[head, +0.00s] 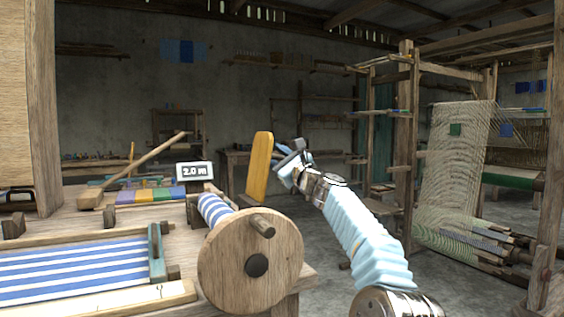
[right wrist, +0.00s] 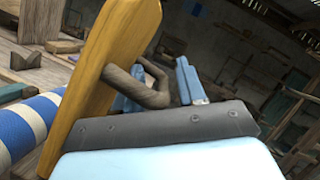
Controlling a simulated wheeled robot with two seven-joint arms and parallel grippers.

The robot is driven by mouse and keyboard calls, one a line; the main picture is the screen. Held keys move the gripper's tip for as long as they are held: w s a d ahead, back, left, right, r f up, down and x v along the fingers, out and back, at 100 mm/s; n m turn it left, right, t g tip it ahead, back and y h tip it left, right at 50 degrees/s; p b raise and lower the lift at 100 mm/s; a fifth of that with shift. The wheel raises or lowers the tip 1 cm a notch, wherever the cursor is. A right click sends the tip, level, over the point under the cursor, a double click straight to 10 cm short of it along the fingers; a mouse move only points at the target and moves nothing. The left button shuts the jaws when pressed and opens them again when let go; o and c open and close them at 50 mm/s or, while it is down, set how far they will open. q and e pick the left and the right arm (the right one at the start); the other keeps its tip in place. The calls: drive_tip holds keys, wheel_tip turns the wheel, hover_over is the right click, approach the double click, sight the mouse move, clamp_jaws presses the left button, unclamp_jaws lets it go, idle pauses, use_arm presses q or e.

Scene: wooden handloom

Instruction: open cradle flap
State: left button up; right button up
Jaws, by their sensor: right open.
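The cradle flap is an upright yellow wooden board (head: 259,166) beside the striped cloth roll (head: 213,207), behind the round wooden end disc (head: 225,262). In the right wrist view the flap (right wrist: 112,65) stands tilted at the left, with a bent brown handle (right wrist: 150,97) reaching out from its face. My right gripper (head: 284,160) is just right of the flap. Its blue fingers (right wrist: 157,88) are open, and the handle crosses the space in front of and between them. I cannot tell whether they touch it. My left gripper is not in view.
A "2.0 m" sign (head: 194,172) stands on the wooden bench behind the roll. Striped cloth (head: 75,268) is stretched at the left, near a wooden mallet (head: 92,198). A tall loom (head: 404,150) stands at the right. The floor between is mostly clear.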

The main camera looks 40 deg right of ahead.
drive_tip(key=b+v, duration=0.6)
drive_tip(key=v, duration=0.7)
drive_tip(key=shift+s+f, duration=0.2)
drive_tip(key=shift+s, duration=0.05)
